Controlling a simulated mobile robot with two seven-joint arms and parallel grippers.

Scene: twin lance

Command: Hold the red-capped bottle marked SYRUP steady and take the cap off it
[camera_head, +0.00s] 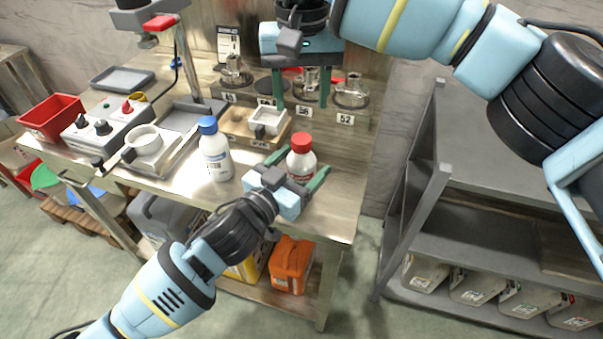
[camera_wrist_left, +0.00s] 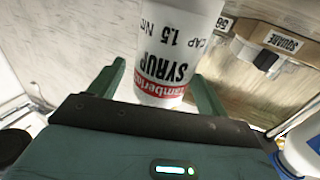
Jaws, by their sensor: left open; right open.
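The SYRUP bottle is white with a red and white label and a red cap (camera_head: 301,140). It stands upright near the right front of the steel bench, and its body (camera_head: 298,163) shows in the head view. In the left wrist view the bottle (camera_wrist_left: 172,50) appears inverted, with SYRUP readable on it. My left gripper (camera_head: 308,159) is open, with one finger on each side of the bottle body, below the cap. My right gripper (camera_head: 301,97) is open and empty, pointing down above the back of the bench, behind the bottle.
A blue-capped white bottle (camera_head: 214,152) stands left of the SYRUP bottle. A wooden block with a square piece (camera_head: 264,121) sits behind. A control box (camera_head: 104,124) and red bin (camera_head: 52,118) are at left. Bare bench lies right of the bottle.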

